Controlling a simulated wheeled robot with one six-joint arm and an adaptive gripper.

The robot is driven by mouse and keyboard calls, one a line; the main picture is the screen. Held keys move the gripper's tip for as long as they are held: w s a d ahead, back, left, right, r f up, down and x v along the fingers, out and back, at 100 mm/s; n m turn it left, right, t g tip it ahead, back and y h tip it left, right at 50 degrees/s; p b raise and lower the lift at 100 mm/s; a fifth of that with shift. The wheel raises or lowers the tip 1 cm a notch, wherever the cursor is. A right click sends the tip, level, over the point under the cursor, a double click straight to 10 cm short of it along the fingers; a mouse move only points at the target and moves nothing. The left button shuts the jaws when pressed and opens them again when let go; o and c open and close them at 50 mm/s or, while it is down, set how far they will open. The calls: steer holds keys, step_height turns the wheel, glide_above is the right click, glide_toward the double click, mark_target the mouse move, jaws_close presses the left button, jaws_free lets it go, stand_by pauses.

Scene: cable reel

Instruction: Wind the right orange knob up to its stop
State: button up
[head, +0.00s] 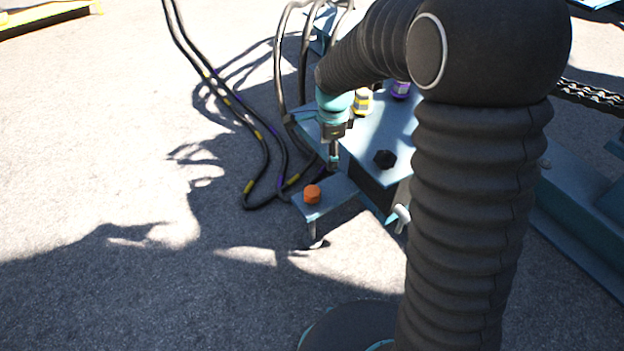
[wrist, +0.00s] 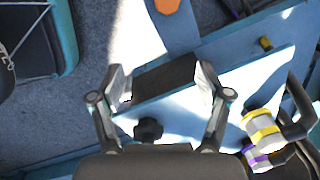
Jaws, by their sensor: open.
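One orange knob (head: 312,194) stands on a flat teal bracket at the near left corner of the machine; a threaded stem shows below the bracket. The knob also shows at the top edge of the wrist view (wrist: 166,5), partly cut off. I see no second orange knob, so I cannot tell from the frames whether this is the right one. My gripper (head: 333,163) points down above the teal machine's edge, behind and slightly right of the knob in the head view. In the wrist view my gripper (wrist: 162,78) has its fingers wide apart, empty, with the knob beyond them.
A black knob (head: 385,158) sits on the teal top plate (head: 366,140). Yellow-and-white (head: 362,103) and purple (head: 400,90) connectors stand behind it. Black cables (head: 262,150) loop on the ground at left. A silver wing-shaped part (head: 402,214) projects at the front.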

mark_target(312, 191)
steer(key=w+a+f+m, duration=0.1)
steer(key=f, duration=0.6)
steer(key=w+a+f+m, duration=0.1)
steer(key=f, duration=0.6)
steer(key=a+f+m+g, duration=0.1)
steer(key=a+f, duration=0.1)
steer(key=f, duration=0.5)
steer(key=shift+w+f+m+p, duration=0.15)
steer(key=shift+w+m+p, duration=0.15)
steer(key=shift+w+p, duration=0.1)
steer(key=shift+c, duration=0.3)
steer(key=c, duration=1)
